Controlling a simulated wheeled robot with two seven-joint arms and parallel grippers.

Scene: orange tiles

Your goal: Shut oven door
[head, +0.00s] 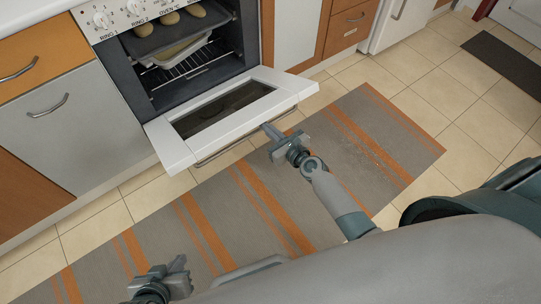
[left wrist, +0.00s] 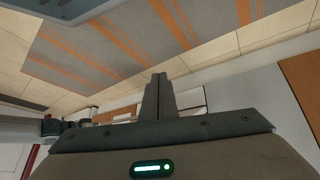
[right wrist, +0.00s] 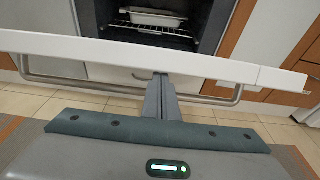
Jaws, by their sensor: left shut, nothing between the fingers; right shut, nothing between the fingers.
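The white oven door (head: 233,112) is folded down, open, with a dark window and a metal bar handle (head: 243,139) along its outer edge. The oven cavity (head: 185,60) behind it holds a tray with bread rolls and a white dish on a rack. My right gripper (head: 268,129) is shut and empty, its tips at the door's outer edge near the handle; in the right wrist view the tips (right wrist: 161,76) overlap the door's lower edge. Contact cannot be told. My left gripper (head: 180,262) is shut and empty, low over the rug, away from the door; its fingers show in the left wrist view (left wrist: 158,78).
A grey rug with orange stripes (head: 320,140) lies on beige tiles in front of the oven. Grey and orange cabinets (head: 70,125) flank the oven. A dark mat (head: 508,62) lies at the far right. The floor around the door is free.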

